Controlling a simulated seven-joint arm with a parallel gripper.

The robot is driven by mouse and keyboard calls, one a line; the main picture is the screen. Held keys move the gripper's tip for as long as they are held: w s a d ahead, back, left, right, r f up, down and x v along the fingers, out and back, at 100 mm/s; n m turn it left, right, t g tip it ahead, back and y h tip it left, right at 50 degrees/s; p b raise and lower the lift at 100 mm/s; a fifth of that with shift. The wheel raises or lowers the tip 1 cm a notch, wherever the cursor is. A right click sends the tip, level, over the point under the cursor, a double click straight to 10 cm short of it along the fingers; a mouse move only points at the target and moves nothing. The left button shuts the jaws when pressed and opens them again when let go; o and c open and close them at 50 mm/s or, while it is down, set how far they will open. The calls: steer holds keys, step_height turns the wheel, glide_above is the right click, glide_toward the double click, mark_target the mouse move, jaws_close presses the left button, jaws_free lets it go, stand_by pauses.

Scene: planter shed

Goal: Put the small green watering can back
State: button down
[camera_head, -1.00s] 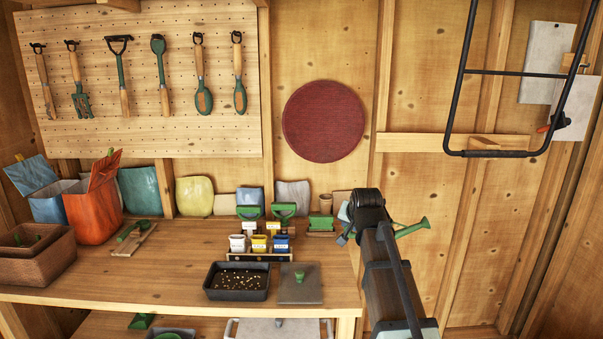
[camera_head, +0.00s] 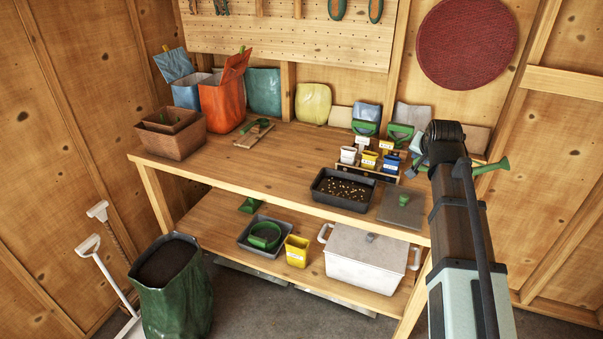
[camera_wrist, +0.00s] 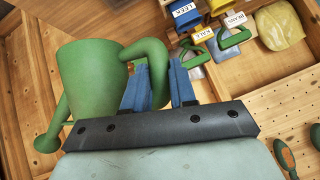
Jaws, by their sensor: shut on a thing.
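The small green watering can (camera_wrist: 85,75) fills the left of the wrist view, its handle to the right and its spout reaching down left. My gripper (camera_wrist: 158,80), with blue fingers, is shut on the can's handle. In the head view my arm hides most of the can; only its green spout (camera_head: 492,166) shows, pointing right, beyond the right end of the workbench (camera_head: 270,171). The can is held up near the back wall.
On the bench are a seed tray (camera_head: 343,205), small labelled pots (camera_head: 370,160), a grey board (camera_head: 401,209), an orange bag (camera_head: 222,108) and a brown planter (camera_head: 170,138). The lower shelf (camera_head: 212,216) holds a white lidded box (camera_head: 366,262). A green soil sack (camera_head: 172,300) stands at left.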

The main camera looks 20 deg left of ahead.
steer(key=s+a+f+n+g+y, duration=0.1)
steer(key=s+a+f+n+y, duration=0.15)
steer(key=a, duration=1.65)
steer(key=s+a+f+n+y, duration=0.1)
steer(key=s+a+f+n, duration=0.25)
steer(key=a, duration=1.55)
steer(key=shift+w+a+r+n, duration=0.8)
steer(key=shift+w+a+n, duration=0.4)
steer(key=shift+w+a, duration=1.5)
steer(key=shift+g+y, duration=0.4)
steer(key=shift+y, duration=0.05)
steer(key=shift+s+a+f, duration=0.15)
steer(key=shift+s+f, duration=0.05)
steer(key=shift+f, duration=1.35)
steer(key=shift+s+a+f, duration=0.15)
steer(key=shift+a+f, duration=0.05)
steer(key=shift+f, duration=1.3)
steer(key=shift+s+a+f, duration=0.15)
steer(key=shift+s+f, duration=0.05)
steer(key=shift+f, duration=1.35)
steer(key=shift+f, duration=0.1)
steer(key=c, duration=0.9)
jaws_free()
steer(key=v, duration=1.2)
